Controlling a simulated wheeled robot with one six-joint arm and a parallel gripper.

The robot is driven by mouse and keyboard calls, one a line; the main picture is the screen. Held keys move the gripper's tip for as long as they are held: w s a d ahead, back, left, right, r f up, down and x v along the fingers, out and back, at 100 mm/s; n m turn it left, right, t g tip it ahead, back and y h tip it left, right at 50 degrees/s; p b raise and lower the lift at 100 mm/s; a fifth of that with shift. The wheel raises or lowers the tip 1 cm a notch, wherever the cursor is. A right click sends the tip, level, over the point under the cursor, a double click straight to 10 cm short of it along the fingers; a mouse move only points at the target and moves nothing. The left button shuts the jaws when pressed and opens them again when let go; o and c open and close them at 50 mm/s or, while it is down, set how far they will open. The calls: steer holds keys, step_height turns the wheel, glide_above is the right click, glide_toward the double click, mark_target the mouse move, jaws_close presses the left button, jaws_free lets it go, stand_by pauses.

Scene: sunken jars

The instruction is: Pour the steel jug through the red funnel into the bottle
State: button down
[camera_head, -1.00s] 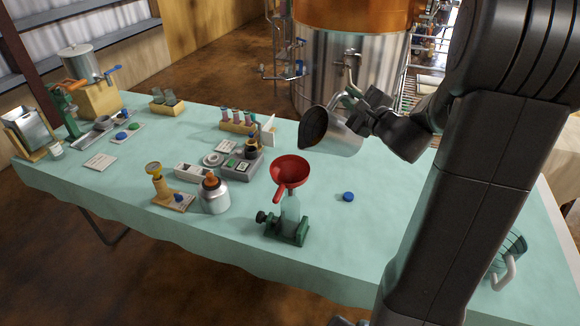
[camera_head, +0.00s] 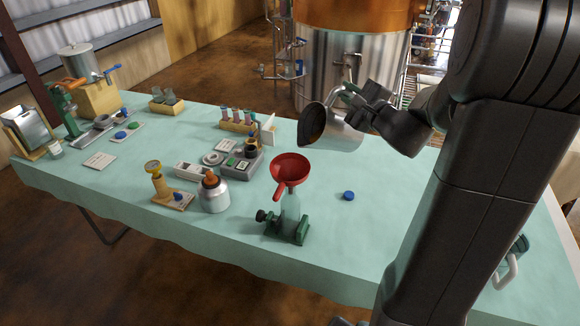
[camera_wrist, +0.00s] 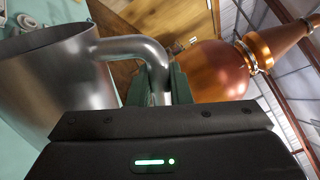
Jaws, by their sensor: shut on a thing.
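The steel jug (camera_head: 340,133) is held in the air above the table, behind and to the right of the red funnel (camera_head: 290,169). It is tilted, its dark mouth facing left towards the camera; its contents cannot be made out. My gripper (camera_head: 358,97) is shut on the jug's handle. In the wrist view the handle (camera_wrist: 135,45) runs between the green fingers, and the jug's wall (camera_wrist: 50,85) fills the left side. The funnel sits on top of the clear bottle (camera_head: 291,215), which stands in a green clamp (camera_head: 290,233). The jug is apart from the funnel.
A blue cap (camera_head: 348,196) lies right of the bottle. A steel jar with an orange-brown top (camera_head: 213,194) and a brass-coloured gauge (camera_head: 155,178) stand to the left. A scale (camera_head: 240,163) and a tube rack (camera_head: 238,125) are behind. The right of the table is mostly clear.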

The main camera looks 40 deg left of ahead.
steer(key=shift+r, duration=0.15)
steer(key=shift+s+a+r+n+b, duration=0.15)
steer(key=shift+s+r+n+b, duration=0.1)
steer(key=shift+n+b, duration=0.1)
steer(key=shift+s+a+r+n+b, duration=0.25)
steer(key=shift+s+r+n+b, duration=0.25)
steer(key=shift+r+b, duration=0.1)
stand_by(1.5)
steer(key=shift+s+a+r+n+b, duration=0.3)
steer(key=shift+s+r+n+b, duration=0.2)
steer(key=shift+s+b, duration=0.15)
steer(key=shift+s+a+r+n+b, duration=0.35)
steer(key=shift+s+n+b, duration=0.1)
steer(key=shift+s+b, duration=0.15)
stand_by(3.1)
